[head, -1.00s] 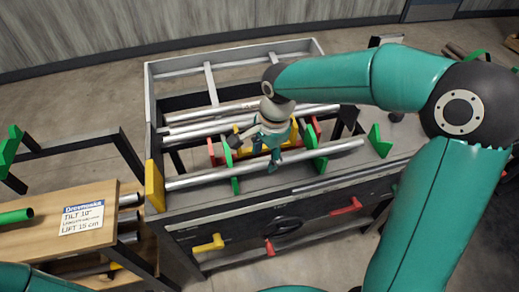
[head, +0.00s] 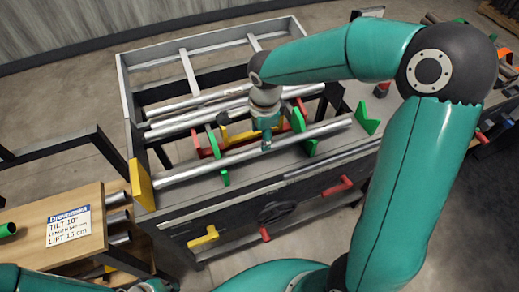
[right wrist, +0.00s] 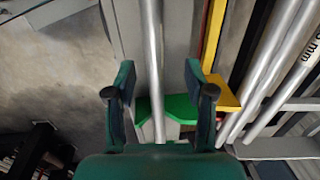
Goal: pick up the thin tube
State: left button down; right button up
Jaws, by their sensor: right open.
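My right gripper (head: 267,141) is over the middle of this tube, pointing down. In the right wrist view my right gripper (right wrist: 163,85) is open, one finger on each side of the tube and apart from it. Several other tubes (head: 200,114) lie behind; I cannot tell from size which is thinnest.
A yellow end plate (head: 142,185) stands at the front tube's left end. Red and yellow handles (head: 203,238) stick out of the bench front. A wooden table (head: 75,256) with a sign (head: 68,225) stands at left. Bare floor lies behind the bench.

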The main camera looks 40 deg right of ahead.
aim_at(260, 150)
jog(key=shift+s+f, duration=0.1)
jog(key=shift+f, duration=0.5)
notch_tip(260, 150, down, 4)
jog(key=shift+a+f+p, duration=0.1)
jog(key=shift+f+p, duration=0.05)
jog(key=shift+p, duration=0.25)
jog(key=shift+c, duration=0.3)
grip_shut()
